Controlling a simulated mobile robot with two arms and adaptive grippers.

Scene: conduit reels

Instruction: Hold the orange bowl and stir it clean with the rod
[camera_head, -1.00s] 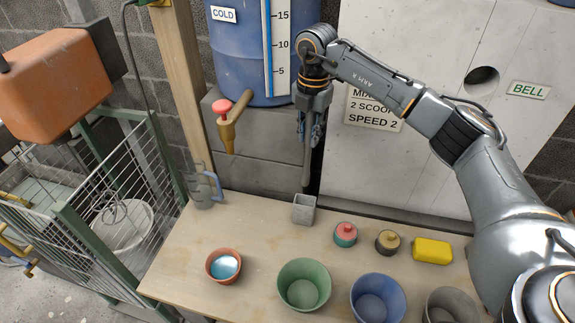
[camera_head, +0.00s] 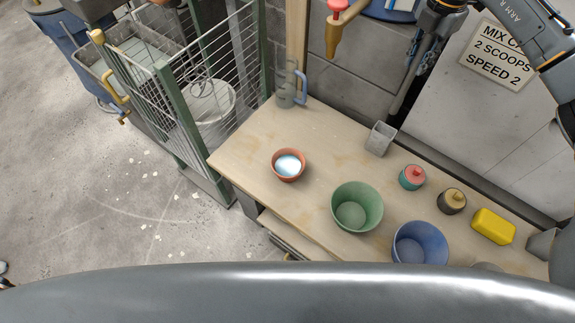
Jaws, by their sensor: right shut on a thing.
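The orange bowl (camera_head: 276,171) stands upright on the left part of the wooden bench, with pale bluish-white contents. No gripper touches it. I cannot tell whether the rod's tip is clear of the holder's depth. My left gripper is out of view.
On the bench (camera_head: 245,158) stand a green bowl (camera_head: 344,189), a blue bowl (camera_head: 420,229), a grey jug (camera_head: 285,88), red and tan lidded pots, and a yellow block (camera_head: 493,226). A wire cage (camera_head: 215,65) stands left. A grey part of my body covers the bottom.

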